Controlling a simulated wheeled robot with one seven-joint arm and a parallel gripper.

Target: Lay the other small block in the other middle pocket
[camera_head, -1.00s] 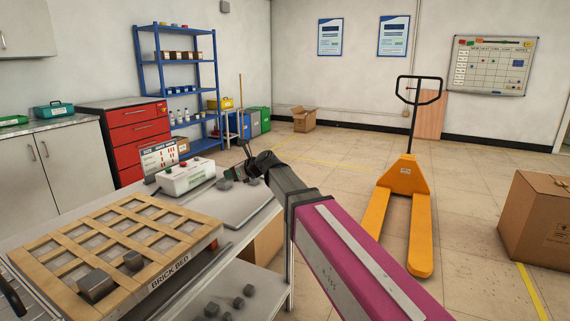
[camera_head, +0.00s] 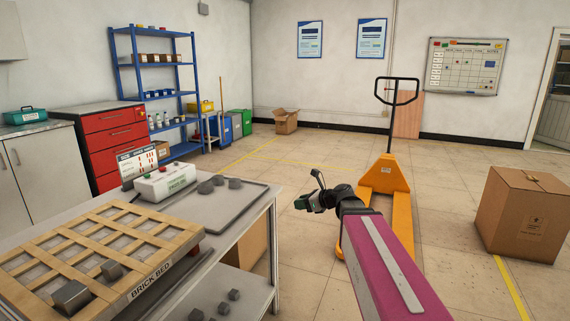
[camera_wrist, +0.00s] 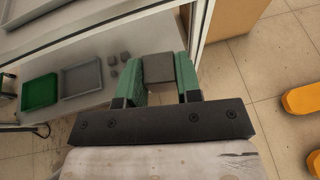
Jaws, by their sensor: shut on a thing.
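My gripper (camera_head: 302,202) is off the right side of the bench, above the floor. In the wrist view, its green fingers (camera_wrist: 159,83) are shut on a small grey block (camera_wrist: 158,67). The block lies between the two fingers, clear of any surface. The brick bed (camera_head: 168,272), a wooden grid with pale pockets, is on the bench at the lower left in the head view. A larger grey block (camera_head: 72,296) sits near its front edge, and a small grey block (camera_head: 112,269) sits in a pocket just behind it. Other visible pockets look empty.
A grey plate (camera_head: 240,205) with several dark pieces (camera_head: 218,180) lies behind the bed, beside a white control box (camera_head: 165,182). The lower shelf (camera_head: 255,295) holds loose blocks, a green tray (camera_wrist: 40,91) and a grey tray (camera_wrist: 82,78). An orange pallet jack (camera_head: 385,180) stands beyond my arm.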

